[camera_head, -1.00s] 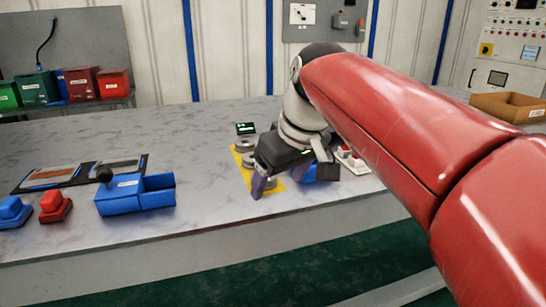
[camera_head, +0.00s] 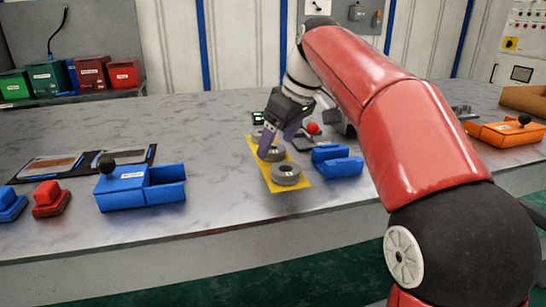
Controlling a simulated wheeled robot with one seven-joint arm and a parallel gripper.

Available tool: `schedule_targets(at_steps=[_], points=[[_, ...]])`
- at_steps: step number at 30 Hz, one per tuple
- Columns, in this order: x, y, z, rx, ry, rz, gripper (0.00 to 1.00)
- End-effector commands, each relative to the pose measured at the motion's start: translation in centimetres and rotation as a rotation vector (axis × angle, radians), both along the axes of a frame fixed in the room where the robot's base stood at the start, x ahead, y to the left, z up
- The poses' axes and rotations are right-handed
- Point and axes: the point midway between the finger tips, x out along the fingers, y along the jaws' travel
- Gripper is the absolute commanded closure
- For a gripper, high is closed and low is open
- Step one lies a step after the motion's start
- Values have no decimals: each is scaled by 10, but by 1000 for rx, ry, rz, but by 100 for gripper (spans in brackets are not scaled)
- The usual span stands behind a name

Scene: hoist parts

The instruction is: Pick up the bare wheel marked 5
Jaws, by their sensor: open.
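Several grey ring-shaped wheels stand in a row on a yellow mat (camera_head: 305,186) on the bench. The nearest wheel (camera_head: 285,175) is in clear view, with a dark hole in its middle. A second wheel (camera_head: 275,155) lies behind it, partly covered by my gripper. A third wheel (camera_head: 257,134) shows at the far end. I cannot read a number on any of them. My gripper (camera_head: 278,146) is open and points down above the second wheel, its purple fingers spread. I cannot tell whether the fingers touch it.
A blue block-like part (camera_head: 337,161) stands just right of the mat. A small display (camera_head: 258,118) and a red knob (camera_head: 313,128) are behind. A blue box with a black knob (camera_head: 140,187) is at left, and an orange one (camera_head: 504,132) at right. The bench between the blue box and mat is clear.

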Motion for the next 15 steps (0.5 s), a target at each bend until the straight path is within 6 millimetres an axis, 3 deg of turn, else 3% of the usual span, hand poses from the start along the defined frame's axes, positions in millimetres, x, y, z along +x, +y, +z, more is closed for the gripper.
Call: schedule_targets(at_steps=[3,11,15], points=[[3,4,-13,-1,1,0,25],[4,5,-16,-1,-1,0,25],[4,5,-16,-1,-1,0,39]])
